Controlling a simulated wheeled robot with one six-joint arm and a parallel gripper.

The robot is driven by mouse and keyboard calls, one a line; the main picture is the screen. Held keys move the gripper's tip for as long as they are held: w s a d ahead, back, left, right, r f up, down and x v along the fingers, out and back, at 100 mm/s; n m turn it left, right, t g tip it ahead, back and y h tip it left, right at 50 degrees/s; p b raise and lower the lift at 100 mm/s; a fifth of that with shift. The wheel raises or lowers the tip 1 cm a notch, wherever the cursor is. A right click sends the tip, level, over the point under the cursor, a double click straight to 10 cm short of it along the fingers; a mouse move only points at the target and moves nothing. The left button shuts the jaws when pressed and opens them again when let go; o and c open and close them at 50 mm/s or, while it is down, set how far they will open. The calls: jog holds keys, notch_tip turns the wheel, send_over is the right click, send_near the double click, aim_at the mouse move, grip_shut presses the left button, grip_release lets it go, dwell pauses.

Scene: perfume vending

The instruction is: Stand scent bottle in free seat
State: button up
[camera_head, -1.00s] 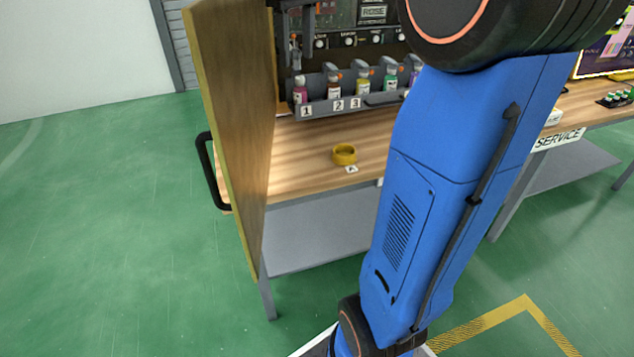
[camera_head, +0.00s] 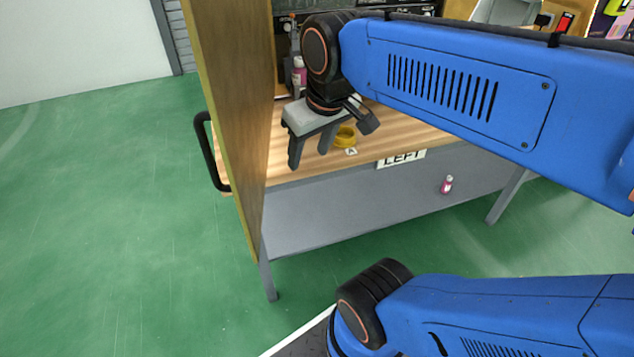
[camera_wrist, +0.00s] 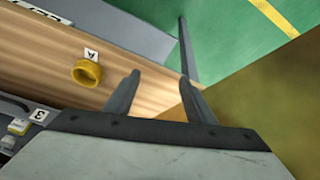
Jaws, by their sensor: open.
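A yellow ring-shaped seat (camera_head: 345,138) with an "A" label stands on the wooden counter. It also shows in the wrist view (camera_wrist: 87,72), and its middle looks empty. My gripper (camera_head: 309,158) points down over the counter, just left of the ring, with its fingers apart and nothing between them. In the wrist view my gripper (camera_wrist: 160,78) is to the right of the ring. A pink bottle (camera_head: 446,184) stands on the lower grey shelf. Another pink bottle (camera_head: 299,76) is in the rack at the back, partly hidden by my arm.
A tall wooden panel (camera_head: 228,110) with a black handle rises close to the left of my gripper. A "LEFT" sign (camera_head: 401,158) is on the counter's front edge. My arm hides most of the rack.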

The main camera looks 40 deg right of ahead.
jog(key=s+a+f, duration=0.1)
jog(key=s+f, duration=0.3)
jog(key=f, duration=0.1)
jog(key=shift+f+t, duration=0.2)
jog(key=shift+t, duration=0.2)
dwell(0.9)
